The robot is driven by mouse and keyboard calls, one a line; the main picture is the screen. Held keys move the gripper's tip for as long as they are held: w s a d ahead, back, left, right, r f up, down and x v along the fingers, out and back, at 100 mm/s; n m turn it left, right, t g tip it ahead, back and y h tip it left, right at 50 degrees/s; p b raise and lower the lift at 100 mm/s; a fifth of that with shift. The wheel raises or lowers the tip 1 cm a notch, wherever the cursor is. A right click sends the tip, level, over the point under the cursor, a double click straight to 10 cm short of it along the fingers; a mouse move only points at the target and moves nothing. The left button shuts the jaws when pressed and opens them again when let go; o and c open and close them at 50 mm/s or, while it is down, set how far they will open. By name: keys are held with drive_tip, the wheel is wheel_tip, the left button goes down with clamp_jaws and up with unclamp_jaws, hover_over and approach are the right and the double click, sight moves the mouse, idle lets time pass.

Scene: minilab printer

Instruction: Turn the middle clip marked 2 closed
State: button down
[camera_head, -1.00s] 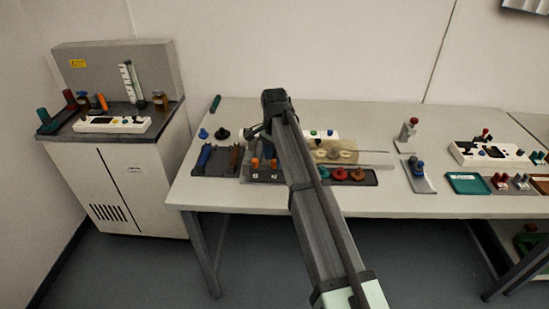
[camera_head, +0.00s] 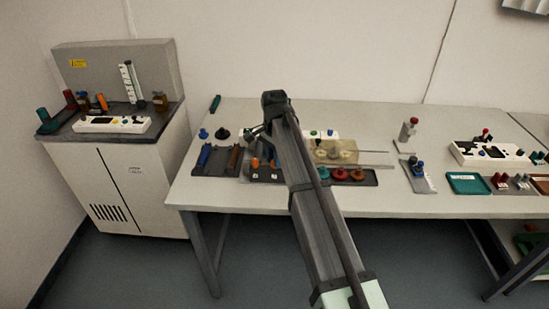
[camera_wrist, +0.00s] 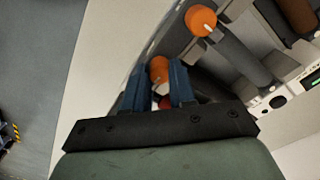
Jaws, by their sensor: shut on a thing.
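In the wrist view, the two blue fingers of my gripper (camera_wrist: 158,74) stand on either side of an orange knob (camera_wrist: 160,66) and are shut on it. A second orange knob (camera_wrist: 201,20) stands above and to the right, clear of the fingers. In the head view, an orange knob (camera_head: 255,162) shows at the left of a dark base on the table, with marked faces below. My arm hides part of this row. The clip numbers are too small to read, so I cannot tell which clip I hold.
A dark tray with a blue item (camera_head: 204,156) is to the left. To the right of my arm are a teal knob (camera_head: 323,170), red knob (camera_head: 340,174) and orange-brown knob (camera_head: 358,174). A tan plate (camera_head: 336,151) lies behind them. Free table (camera_head: 385,195) shows at the right front.

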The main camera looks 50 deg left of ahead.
drive_tip(key=shift+n, duration=0.4)
drive_tip(key=n, duration=1.3)
drive_tip(key=shift+n, duration=2)
drive_tip(key=c, duration=0.9)
unclamp_jaws()
